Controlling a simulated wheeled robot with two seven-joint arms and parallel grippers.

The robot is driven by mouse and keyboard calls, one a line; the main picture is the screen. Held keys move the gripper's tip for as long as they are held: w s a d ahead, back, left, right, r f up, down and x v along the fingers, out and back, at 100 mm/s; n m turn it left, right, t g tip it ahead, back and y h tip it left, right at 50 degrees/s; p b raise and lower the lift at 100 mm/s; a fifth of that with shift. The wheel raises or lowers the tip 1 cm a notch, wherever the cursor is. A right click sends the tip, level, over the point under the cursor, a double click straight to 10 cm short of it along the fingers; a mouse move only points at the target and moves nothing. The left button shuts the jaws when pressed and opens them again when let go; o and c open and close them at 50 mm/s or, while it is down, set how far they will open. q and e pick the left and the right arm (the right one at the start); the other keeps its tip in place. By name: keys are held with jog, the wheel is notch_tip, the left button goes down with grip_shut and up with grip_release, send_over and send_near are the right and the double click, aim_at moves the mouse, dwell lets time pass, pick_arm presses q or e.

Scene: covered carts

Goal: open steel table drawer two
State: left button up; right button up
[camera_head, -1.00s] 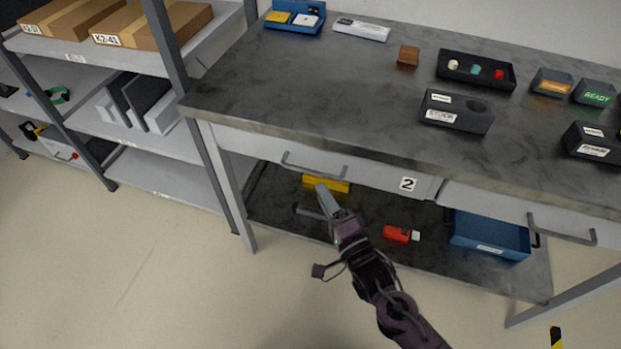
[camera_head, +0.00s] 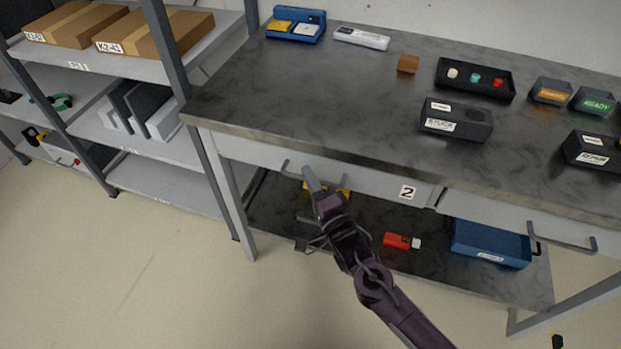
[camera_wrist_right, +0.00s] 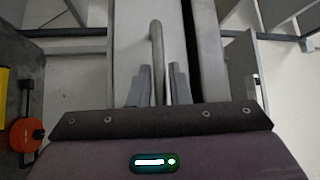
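The steel table drawer two (camera_head: 375,184) is a pale grey front under the dark tabletop, marked with a "2" label (camera_head: 407,193). It looks closed in the head view. Its grey bar handle (camera_wrist_right: 157,42) runs lengthwise in the right wrist view. My right gripper (camera_head: 309,176) is at this handle and covers part of it in the head view. In the right wrist view the right gripper's fingers (camera_wrist_right: 161,84) are apart, one on each side of the bar, with a gap showing on the right side. My left gripper is in neither view.
A second drawer with its own handle (camera_head: 562,240) is on the right. The lower shelf holds a red item (camera_head: 398,241), a blue bin (camera_head: 490,244) and a yellow object partly behind my gripper. A shelving rack (camera_head: 165,185) stands at left.

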grip_shut()
pick_arm(q)
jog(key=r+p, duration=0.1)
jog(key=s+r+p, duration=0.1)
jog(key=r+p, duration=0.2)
jog(key=p, duration=0.1)
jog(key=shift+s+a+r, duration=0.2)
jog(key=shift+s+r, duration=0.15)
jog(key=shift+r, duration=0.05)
pick_arm(e)
jog(key=s+a, duration=0.4)
jog(key=s, duration=0.9)
jog(key=s+a, duration=0.5)
jog(key=s, duration=0.9)
jog(key=shift+s, duration=0.2)
jog(key=shift+o, duration=2)
grip_release()
